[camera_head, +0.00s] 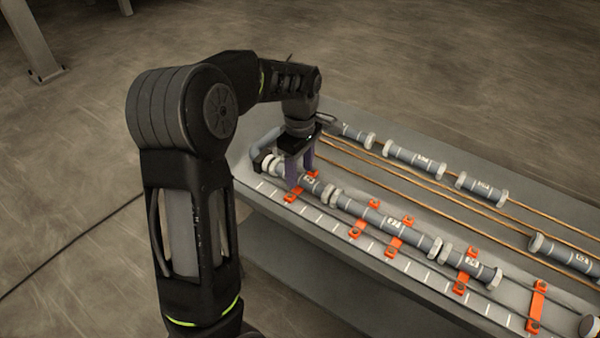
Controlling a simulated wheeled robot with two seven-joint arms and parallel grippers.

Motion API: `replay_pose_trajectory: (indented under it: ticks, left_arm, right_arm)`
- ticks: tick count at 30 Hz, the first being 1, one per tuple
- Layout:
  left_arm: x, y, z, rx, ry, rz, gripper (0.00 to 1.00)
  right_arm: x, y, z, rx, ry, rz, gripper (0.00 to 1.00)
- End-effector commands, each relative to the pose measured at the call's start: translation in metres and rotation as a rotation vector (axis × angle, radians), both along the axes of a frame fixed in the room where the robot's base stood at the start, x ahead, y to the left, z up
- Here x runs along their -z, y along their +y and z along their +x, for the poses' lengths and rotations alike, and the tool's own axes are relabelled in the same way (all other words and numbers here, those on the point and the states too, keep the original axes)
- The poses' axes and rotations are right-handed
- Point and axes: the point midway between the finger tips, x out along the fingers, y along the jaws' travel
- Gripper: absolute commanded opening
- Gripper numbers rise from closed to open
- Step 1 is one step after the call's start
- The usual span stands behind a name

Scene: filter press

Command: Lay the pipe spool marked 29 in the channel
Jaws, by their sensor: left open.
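My left gripper (301,172) reaches down over the left end of the bench, with its purple fingers apart. The fingers are at the leftmost grey pipe spool (317,186) of the near row, which seems to lie between them. Two more grey spools, a middle one (388,222) and a right one (470,262), lie end to end with it in the near channel. The white marks on the spools are too small to read surely, so I cannot tell which is 29. My right gripper is not in view.
Orange clips (394,247) line the near channel, with a white-ticked scale in front. A far row holds several grey spools (415,160) beside copper-coloured rods (400,176). The near channel is empty around the rightmost clip (537,300). A grey curved pipe (262,147) is at the bench's left end.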

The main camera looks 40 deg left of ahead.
Motion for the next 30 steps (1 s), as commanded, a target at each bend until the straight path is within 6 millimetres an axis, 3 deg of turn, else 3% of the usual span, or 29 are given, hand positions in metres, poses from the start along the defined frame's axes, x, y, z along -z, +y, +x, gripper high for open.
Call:
replay_pose_trajectory:
  ticks: [6, 12, 30]
  left_arm:
    - [-0.037, 0.000, 0.001, 0.001, -0.005, 0.000, 0.53]
    - [-0.059, 0.000, 0.000, 0.001, -0.002, 0.000, 0.53]
    - [-0.061, 0.000, 0.000, 0.000, -0.001, 0.000, 0.53]
  right_arm:
    - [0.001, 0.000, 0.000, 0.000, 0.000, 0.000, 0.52]
    - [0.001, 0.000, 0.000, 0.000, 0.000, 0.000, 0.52]
    - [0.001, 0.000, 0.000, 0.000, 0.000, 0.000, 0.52]
